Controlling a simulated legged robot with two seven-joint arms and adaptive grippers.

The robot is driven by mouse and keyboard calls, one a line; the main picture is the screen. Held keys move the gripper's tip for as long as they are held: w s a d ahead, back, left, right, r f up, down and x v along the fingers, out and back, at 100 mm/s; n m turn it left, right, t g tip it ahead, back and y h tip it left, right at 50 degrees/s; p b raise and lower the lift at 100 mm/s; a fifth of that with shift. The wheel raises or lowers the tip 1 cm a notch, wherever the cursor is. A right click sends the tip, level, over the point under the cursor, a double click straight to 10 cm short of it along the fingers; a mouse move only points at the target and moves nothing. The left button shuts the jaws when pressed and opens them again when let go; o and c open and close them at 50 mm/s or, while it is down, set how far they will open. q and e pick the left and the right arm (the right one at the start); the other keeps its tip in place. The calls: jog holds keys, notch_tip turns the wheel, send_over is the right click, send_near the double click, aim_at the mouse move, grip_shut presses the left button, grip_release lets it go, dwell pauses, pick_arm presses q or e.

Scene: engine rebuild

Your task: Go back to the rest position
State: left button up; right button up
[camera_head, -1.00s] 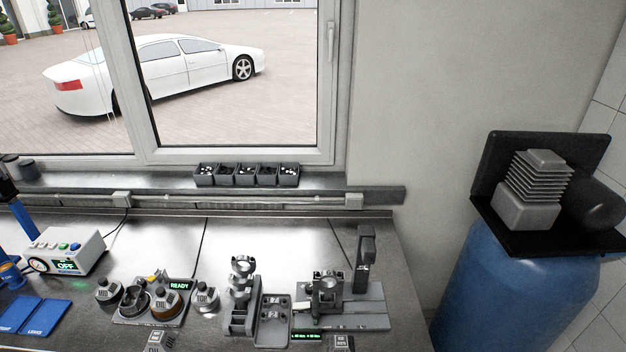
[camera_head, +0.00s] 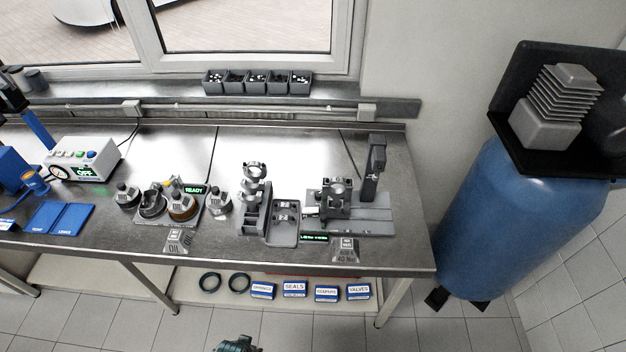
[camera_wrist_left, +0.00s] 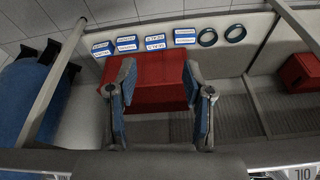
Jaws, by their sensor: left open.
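My left gripper (camera_wrist_left: 158,72) shows in the left wrist view, with its two fingers spread apart and nothing between them. A red box (camera_wrist_left: 148,70) lies behind the fingers in that view, under the bench near the lower shelf; I see no contact. In the head view, a small dark green part at the bottom edge may belong to my own body; I cannot tell. My right gripper is in neither view.
The metal workbench (camera_head: 330,262) carries a control box (camera_head: 82,160), blue trays (camera_head: 60,217) and several fixtures. Its lower shelf holds labelled boxes (camera_head: 294,289) and black rings (camera_head: 239,283). A blue barrel (camera_head: 525,220) stands at the right. Tiled floor in front is clear.

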pick_arm(q)
jog(key=s+f+g+b, duration=0.1)
jog(key=s+f, duration=0.2)
jog(key=f, duration=0.9)
jog(key=s+f+b, duration=0.2)
jog(key=s+f, duration=0.2)
jog(key=f, duration=0.8)
jog(key=s+a+f+g+b, duration=0.1)
jog(key=s+a+f, duration=0.2)
jog(key=s+f, duration=0.9)
jog(key=shift+s+a+f, duration=0.15)
jog(key=shift+s+f, duration=0.05)
jog(key=shift+s, duration=0.85)
